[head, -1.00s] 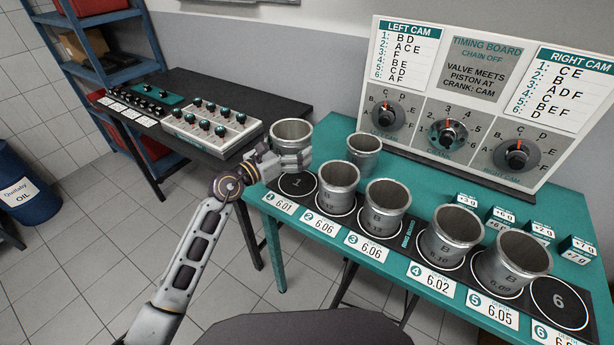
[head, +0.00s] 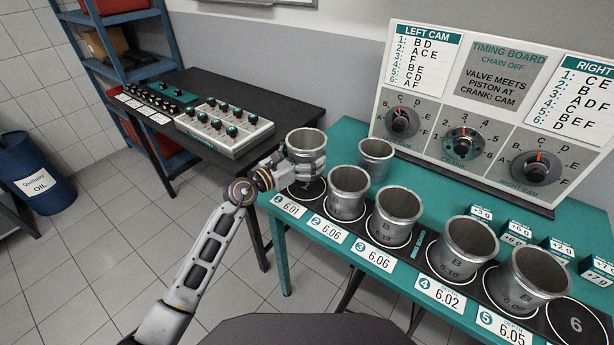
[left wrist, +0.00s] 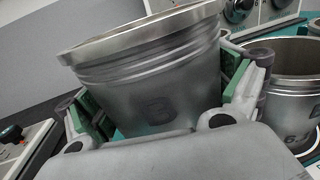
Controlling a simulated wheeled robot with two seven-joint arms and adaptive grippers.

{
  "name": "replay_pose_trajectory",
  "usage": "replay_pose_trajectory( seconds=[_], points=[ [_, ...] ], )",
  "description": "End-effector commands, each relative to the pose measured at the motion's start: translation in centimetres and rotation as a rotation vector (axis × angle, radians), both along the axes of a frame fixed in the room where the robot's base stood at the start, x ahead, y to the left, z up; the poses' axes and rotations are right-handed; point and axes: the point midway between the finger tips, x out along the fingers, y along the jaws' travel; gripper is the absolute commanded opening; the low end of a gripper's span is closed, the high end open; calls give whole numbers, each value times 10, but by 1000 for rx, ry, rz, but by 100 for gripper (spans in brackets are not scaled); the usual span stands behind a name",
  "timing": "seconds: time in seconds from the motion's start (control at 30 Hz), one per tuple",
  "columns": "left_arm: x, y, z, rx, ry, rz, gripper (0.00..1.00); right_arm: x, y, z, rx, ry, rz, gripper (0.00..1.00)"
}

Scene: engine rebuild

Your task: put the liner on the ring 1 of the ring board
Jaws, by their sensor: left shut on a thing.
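The liner (head: 306,142) is a grey metal cylinder with a flared rim, held roughly upright. My left gripper (head: 297,166) is shut around its lower part, coming from the left. In the left wrist view the liner (left wrist: 150,85) sits between the green-padded fingers of my left gripper (left wrist: 168,100). Ring 1 (head: 309,190) is a dark disc at the left end of the black ring board (head: 419,240). The liner is over ring 1, seemingly just above it; its bottom is hidden by the fingers. My right gripper is out of view.
Several other liners stand on the board, the nearest (head: 347,192) right beside ring 1. Another liner (head: 375,160) stands behind on the teal table (head: 345,135). Ring 6 (head: 575,322) is empty. The timing board (head: 490,110) stands at the back.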

Motion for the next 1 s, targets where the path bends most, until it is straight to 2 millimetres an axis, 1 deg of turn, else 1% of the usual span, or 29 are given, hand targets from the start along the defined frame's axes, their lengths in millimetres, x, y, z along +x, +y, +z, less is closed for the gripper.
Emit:
replay_pose_trajectory(
  seconds=[0.03,0.2,0.4,0.67,0.77,0.87,1.0],
  points=[
    [0,0,-8,-2,-1,1,56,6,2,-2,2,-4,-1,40],
    [0,0,-26,-2,-1,0,56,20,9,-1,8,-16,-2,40],
    [0,0,-29,-2,-3,0,56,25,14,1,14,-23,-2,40],
    [0,0,-31,-2,-3,0,56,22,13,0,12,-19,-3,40],
    [0,0,-37,-2,-2,0,56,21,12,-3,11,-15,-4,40],
    [0,0,-48,-4,-1,1,56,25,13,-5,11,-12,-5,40],
    [0,0,-62,-3,-1,1,56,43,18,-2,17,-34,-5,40]
  ],
)
